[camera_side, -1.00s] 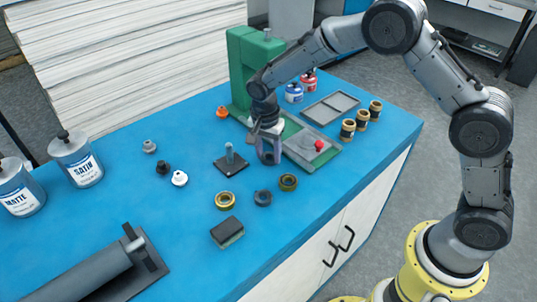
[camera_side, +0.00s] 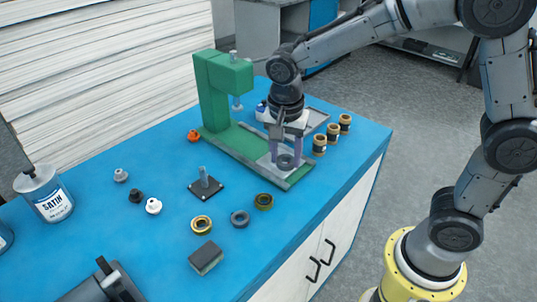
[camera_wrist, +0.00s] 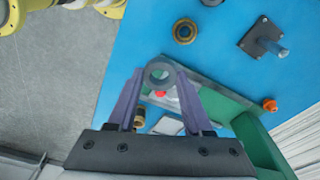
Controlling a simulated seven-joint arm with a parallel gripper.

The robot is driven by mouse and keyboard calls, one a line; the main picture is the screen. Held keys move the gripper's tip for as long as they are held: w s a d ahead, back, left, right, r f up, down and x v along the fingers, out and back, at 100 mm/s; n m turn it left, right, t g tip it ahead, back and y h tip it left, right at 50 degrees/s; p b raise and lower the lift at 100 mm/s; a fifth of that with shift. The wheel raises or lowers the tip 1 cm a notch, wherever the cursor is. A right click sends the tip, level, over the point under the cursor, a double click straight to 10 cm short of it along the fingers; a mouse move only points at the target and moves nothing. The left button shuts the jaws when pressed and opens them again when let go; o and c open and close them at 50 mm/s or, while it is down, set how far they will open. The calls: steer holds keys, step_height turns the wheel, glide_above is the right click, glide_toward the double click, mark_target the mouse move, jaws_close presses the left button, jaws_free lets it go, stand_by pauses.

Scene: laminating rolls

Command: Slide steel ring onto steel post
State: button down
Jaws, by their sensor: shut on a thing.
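My gripper (camera_side: 286,158) is shut on a grey steel ring (camera_wrist: 160,68), which sits between the fingertips with its hole visible in the wrist view. The ring (camera_side: 286,163) also shows in the side view, held over the near end of the green press's base. The steel post (camera_side: 203,174) stands upright on a dark square plate, left of my gripper and clear of it. The post (camera_wrist: 279,51) shows at upper right in the wrist view with nothing around it. How high the ring is above the base is hard to tell.
The green press (camera_side: 213,92) stands behind the post. A brass ring (camera_side: 201,224), a dark grey ring (camera_side: 240,218) and a bronze ring (camera_side: 264,201) lie in front of the post. Several knobs lie to its left. Banded spools (camera_side: 332,134) stand right of my gripper.

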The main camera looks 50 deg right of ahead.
steer(key=w+a+r+n, duration=0.2)
steer(key=w+r, duration=0.1)
steer(key=w, duration=0.2)
steer(key=w+a+r+n, duration=0.2)
steer(key=w+a+r, duration=0.1)
steer(key=w, duration=0.2)
steer(key=n, duration=0.2)
glide_above(201, 168)
steer(key=shift+t, duration=0.3)
step_height(201, 168, down, 4)
steer(key=shift+f, duration=3.05)
steer(key=shift+f, duration=2)
jaws_free()
